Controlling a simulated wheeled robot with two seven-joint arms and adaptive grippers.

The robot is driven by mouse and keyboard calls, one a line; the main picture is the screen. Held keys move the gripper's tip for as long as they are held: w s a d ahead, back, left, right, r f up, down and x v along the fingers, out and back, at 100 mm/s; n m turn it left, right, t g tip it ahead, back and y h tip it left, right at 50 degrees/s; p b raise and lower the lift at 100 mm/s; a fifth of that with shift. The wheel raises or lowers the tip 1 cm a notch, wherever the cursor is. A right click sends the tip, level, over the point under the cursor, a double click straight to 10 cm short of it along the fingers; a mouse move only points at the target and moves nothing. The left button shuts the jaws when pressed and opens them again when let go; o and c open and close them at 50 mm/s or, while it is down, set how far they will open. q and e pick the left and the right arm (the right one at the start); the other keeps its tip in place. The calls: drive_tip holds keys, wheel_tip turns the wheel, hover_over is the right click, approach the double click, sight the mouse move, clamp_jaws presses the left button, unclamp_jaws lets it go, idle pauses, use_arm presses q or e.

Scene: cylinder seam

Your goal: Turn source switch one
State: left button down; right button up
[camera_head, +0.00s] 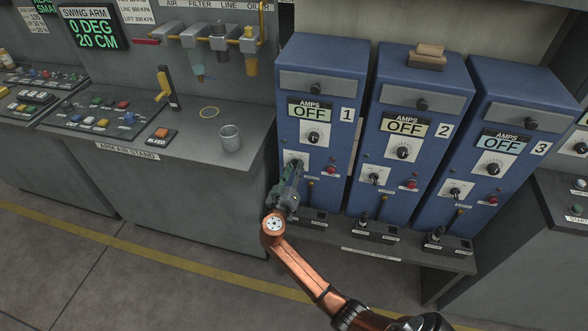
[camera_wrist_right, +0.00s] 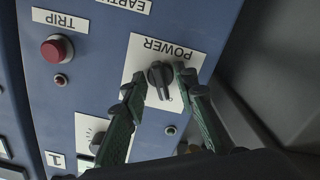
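Source one is the blue cabinet (camera_head: 322,70) labelled 1, leftmost of three, and its AMPS display (camera_head: 309,111) reads OFF. My right gripper (camera_head: 291,172) is at its lower left panel and covers much of the power switch in the head view. In the right wrist view the dark power switch knob (camera_wrist_right: 160,79) sits on a white plate marked POWER, upside down in the picture. My right gripper (camera_wrist_right: 159,80) is open there, one green finger on each side of the knob. The right-hand finger is very close to the knob; I cannot tell whether it touches. My left gripper is not in view.
Cabinets 2 (camera_head: 418,87) and 3 (camera_head: 520,95) stand to the right, both reading OFF. A red TRIP button (camera_wrist_right: 55,49) is beside the power plate. A grey bench (camera_head: 185,150) with a metal cup (camera_head: 229,137) stands left. Floor in front is clear.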

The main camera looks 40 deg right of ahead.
drive_tip(key=v, duration=1.2)
drive_tip(key=shift+d+f, duration=0.1)
